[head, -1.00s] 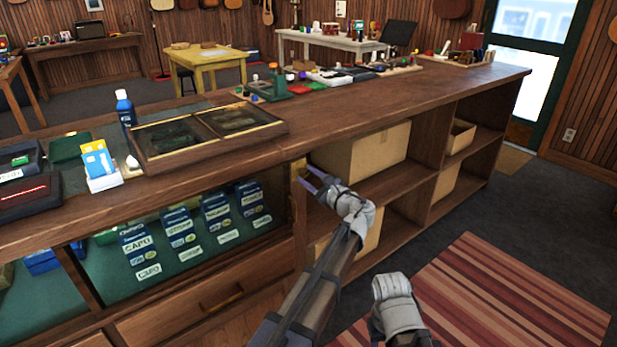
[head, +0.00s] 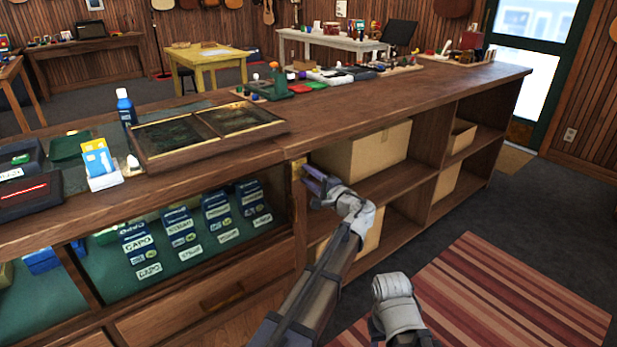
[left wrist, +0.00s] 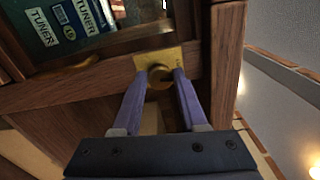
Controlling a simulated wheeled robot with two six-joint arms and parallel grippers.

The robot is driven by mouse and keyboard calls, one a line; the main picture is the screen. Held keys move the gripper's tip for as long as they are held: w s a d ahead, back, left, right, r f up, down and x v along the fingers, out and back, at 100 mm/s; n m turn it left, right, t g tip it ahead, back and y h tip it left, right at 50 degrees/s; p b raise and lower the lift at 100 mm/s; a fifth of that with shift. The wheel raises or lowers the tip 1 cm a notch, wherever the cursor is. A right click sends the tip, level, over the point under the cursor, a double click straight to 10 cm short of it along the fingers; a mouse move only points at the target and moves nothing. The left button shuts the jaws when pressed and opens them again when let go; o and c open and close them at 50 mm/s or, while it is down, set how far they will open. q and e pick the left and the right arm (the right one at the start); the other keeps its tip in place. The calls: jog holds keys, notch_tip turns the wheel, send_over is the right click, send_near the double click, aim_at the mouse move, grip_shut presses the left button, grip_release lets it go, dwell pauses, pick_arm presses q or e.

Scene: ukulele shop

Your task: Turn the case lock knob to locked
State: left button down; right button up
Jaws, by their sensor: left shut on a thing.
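The case lock knob (left wrist: 160,75) is a round brass knob on a square brass plate (left wrist: 172,61), set in the wooden frame at the end of the glass display case. The plate also shows in the head view (head: 298,168), partly behind my fingers. My left gripper (left wrist: 162,79) is shut on the knob, with one purple finger on each side of it. In the head view my left gripper (head: 311,178) reaches the case's front post from the right. The knob itself is mostly hidden there, and I cannot read its setting. My right gripper's fingers do not show.
The display case (head: 195,230) holds several blue packets behind its front. Open shelves with cardboard boxes (head: 365,152) lie right of the knob. The long wooden counter (head: 400,88) runs above. A striped rug (head: 510,300) lies on the floor at right.

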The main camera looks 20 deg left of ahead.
pick_arm(q)
jog(key=shift+n, duration=0.6)
jog(key=shift+c, duration=2.4)
grip_release()
jog(key=v, duration=0.8)
jog(key=shift+a, duration=0.1)
